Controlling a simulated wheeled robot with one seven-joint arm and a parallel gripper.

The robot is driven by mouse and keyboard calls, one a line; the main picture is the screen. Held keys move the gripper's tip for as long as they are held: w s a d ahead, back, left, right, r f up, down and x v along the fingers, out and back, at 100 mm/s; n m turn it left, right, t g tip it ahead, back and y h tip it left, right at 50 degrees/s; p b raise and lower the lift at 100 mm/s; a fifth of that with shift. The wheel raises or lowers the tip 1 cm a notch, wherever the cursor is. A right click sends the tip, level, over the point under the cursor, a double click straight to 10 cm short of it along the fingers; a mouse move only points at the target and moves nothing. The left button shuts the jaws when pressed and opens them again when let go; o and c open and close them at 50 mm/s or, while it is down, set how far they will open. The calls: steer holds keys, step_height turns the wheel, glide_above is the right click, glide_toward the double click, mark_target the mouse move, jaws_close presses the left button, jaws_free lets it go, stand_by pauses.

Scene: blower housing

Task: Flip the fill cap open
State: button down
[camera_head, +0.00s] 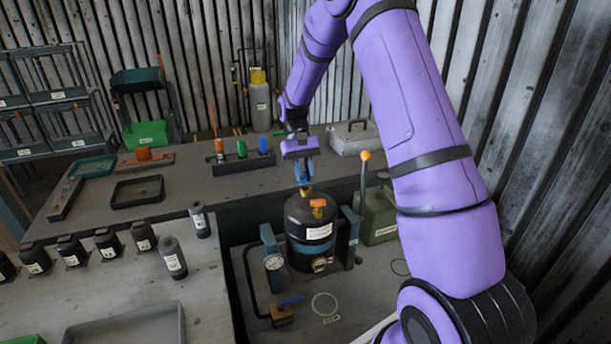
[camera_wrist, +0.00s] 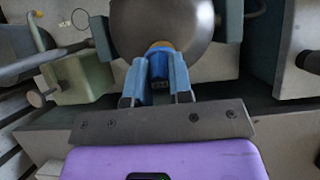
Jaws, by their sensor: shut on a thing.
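The black rounded tank (camera_head: 311,232) stands upright in a frame with blue-grey side posts. My gripper (camera_head: 303,177) points down at this neck. In the wrist view its blue fingers (camera_wrist: 158,75) are shut on a small dark blue piece (camera_wrist: 158,66), which appears to be the fill cap. The fingers partly cover the cap, and I cannot tell how far it is tilted. An orange part (camera_head: 318,203) sits on the tank's shoulder.
A green can (camera_head: 378,216) and an orange-knobbed lever (camera_head: 364,157) stand right of the tank. A blue-handled valve (camera_head: 284,309) and a ring (camera_head: 324,304) lie in front. Behind is a bench with a grey toolbox (camera_head: 352,137).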

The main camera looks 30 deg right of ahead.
steer(key=g, duration=0.1)
steer(key=w+g, duration=0.1)
steer(key=g, duration=0.1)
steer(key=shift+w+d+f+g+y, duration=0.15)
steer(key=shift+w+g+y, duration=0.1)
steer(key=shift+g+y, duration=0.15)
steer(key=shift+w+d+f+g+y, duration=0.15)
steer(key=shift+w+g, duration=0.2)
steer(key=shift+g, duration=0.65)
steer(key=shift+w+g+y, duration=0.15)
steer(key=shift+w+g, duration=0.15)
steer(key=shift+g, duration=0.7)
steer(key=c, duration=1)
jaws_free()
